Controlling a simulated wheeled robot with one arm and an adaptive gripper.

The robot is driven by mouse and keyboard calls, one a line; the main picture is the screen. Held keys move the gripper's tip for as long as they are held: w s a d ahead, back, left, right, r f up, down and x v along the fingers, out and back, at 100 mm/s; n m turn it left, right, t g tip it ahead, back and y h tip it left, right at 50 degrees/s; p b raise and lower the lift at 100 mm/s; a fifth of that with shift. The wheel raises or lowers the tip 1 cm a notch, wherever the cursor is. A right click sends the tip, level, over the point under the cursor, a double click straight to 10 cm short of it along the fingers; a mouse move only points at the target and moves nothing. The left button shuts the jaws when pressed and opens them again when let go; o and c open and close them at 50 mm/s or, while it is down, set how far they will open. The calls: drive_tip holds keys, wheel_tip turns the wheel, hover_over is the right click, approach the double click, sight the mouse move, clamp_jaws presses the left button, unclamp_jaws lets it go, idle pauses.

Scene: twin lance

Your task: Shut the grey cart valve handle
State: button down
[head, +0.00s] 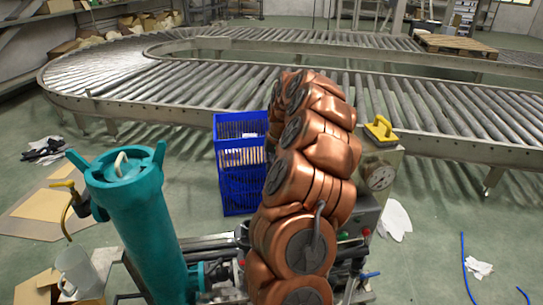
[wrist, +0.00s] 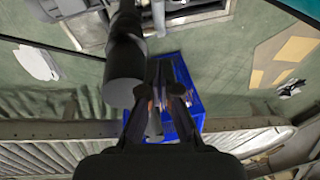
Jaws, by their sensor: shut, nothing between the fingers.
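My copper arm hides the cart's middle, and I cannot single out the grey valve handle there. My gripper is hidden in the head view. In the wrist view my gripper (wrist: 161,82) is shut and empty. A dark grey rounded piece (wrist: 124,72) is just left of its fingers; I cannot tell if it is the valve handle or whether they touch.
A blue crate (head: 238,188) stands behind the cart and shows beyond my fingers in the wrist view (wrist: 188,100). A roller conveyor (head: 440,120) curves across the back.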

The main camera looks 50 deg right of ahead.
drive_tip(key=f, duration=0.2)
drive_tip(key=a+f+p, duration=0.1)
drive_tip(key=f, duration=0.1)
drive_tip(key=a+f, duration=0.1)
drive_tip(key=f, duration=0.1)
drive_tip(key=shift+s+f+p, duration=0.15)
drive_tip(key=shift+s+p, duration=0.15)
drive_tip(key=shift+s, duration=0.05)
drive_tip(key=shift+f, duration=0.35)
drive_tip(key=shift+w+d+f, duration=0.1)
drive_tip(key=shift+d, duration=0.15)
drive_tip(key=shift+a, duration=0.3)
drive_tip(key=shift+a+b, duration=0.1)
drive_tip(key=shift+b, duration=0.4)
